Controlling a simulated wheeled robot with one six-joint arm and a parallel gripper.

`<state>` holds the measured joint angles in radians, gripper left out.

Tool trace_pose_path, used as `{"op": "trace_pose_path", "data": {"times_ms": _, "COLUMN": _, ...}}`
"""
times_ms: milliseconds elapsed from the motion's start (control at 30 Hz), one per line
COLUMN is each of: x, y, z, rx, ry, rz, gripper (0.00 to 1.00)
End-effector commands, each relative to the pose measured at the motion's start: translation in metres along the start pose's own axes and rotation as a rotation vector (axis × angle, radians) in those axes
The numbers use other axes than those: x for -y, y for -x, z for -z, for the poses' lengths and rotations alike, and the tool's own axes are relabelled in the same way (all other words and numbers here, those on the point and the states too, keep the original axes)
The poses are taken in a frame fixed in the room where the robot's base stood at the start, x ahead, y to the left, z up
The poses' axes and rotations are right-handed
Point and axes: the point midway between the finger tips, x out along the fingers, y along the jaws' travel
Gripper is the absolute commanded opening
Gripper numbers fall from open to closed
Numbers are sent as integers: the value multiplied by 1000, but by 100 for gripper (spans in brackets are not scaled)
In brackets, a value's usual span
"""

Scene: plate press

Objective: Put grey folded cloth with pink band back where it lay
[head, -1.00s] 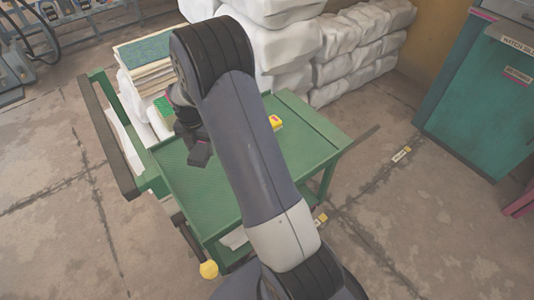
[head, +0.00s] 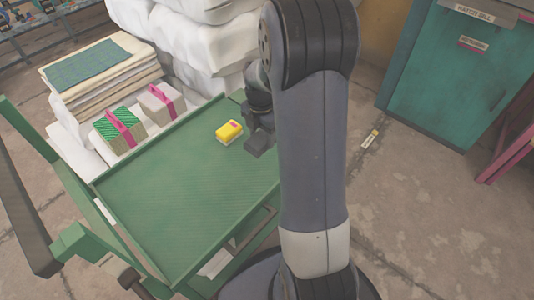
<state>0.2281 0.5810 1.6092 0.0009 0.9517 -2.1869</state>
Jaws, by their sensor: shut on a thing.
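My arm covers the right side of the trolley.
The green trolley top (head: 170,190) is mostly bare. A stack of folded cloths (head: 100,82) stands at its back left, and white wrapped bales (head: 195,45) stand behind. A teal cabinet (head: 450,80) stands at the right.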

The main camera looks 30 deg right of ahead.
Motion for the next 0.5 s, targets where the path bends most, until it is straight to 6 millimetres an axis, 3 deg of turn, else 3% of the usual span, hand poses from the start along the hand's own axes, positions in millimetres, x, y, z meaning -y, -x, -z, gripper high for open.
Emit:
{"op": "trace_pose_path", "data": {"times_ms": 33, "x": 0, "y": -15, "z": 0, "rx": -2, "ry": 0, "rz": 2, "gripper": 37}}
{"op": "trace_pose_path", "data": {"times_ms": 100, "x": 0, "y": -25, "z": 0, "rx": -2, "ry": 0, "rz": 3, "gripper": 37}}
{"op": "trace_pose_path", "data": {"times_ms": 333, "x": 0, "y": -43, "z": 0, "rx": -1, "ry": 1, "rz": 1, "gripper": 37}}
{"op": "trace_pose_path", "data": {"times_ms": 500, "x": 0, "y": -68, "z": 0, "rx": -1, "ry": 1, "rz": 1, "gripper": 37}}
